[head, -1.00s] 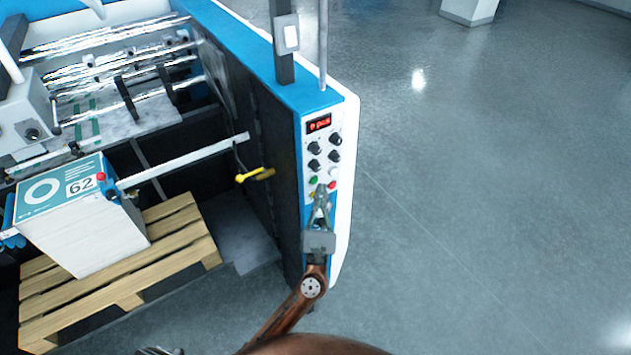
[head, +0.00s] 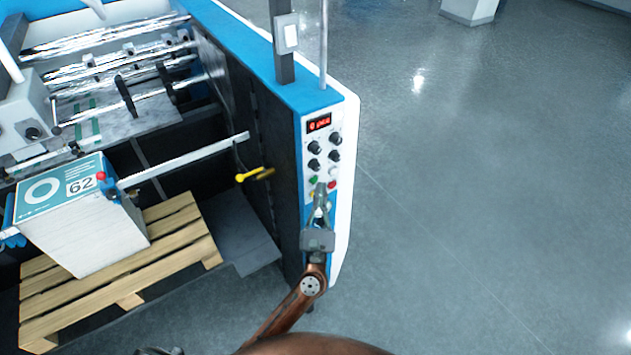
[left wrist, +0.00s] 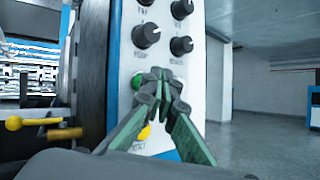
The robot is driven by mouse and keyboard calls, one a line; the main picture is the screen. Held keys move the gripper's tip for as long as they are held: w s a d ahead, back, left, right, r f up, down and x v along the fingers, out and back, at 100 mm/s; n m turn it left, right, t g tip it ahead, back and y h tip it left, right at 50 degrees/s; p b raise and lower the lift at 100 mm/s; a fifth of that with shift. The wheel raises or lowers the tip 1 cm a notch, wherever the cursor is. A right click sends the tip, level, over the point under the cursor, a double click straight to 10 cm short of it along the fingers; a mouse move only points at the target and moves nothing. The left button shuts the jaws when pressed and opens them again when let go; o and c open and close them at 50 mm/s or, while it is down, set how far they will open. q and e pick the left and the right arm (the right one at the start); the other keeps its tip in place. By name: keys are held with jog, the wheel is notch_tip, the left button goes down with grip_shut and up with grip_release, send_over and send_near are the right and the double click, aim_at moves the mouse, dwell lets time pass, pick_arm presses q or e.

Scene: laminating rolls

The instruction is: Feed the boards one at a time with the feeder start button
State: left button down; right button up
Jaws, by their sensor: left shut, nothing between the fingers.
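The control panel (head: 336,126) is on the end of the blue and white machine, with several black knobs, a red lit display (head: 319,122), a green button (head: 313,180) and a red button (head: 332,185). My left gripper (head: 319,188) is shut and empty, its tips just at the lower part of the panel beside the green button. In the left wrist view the closed fingertips (left wrist: 160,76) partly cover the green button (left wrist: 139,104); I cannot tell whether they touch it. A yellow button (left wrist: 144,133) shows below, behind the fingers. A stack of boards (head: 95,238) with a printed top stands on the pallet. My right gripper is not in view.
The wooden pallet (head: 185,232) lies on the floor at left. A yellow-handled lever (head: 250,176) sticks out from the machine's dark side wall. Open grey floor (head: 480,200) lies to the right of the machine.

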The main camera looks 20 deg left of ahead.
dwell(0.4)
pick_arm(q)
jog(key=shift+w+a, duration=0.1)
jog(key=shift+w+a, duration=0.2)
jog(key=shift+a, duration=0.05)
jog(key=shift+a, duration=0.1)
dwell(0.5)
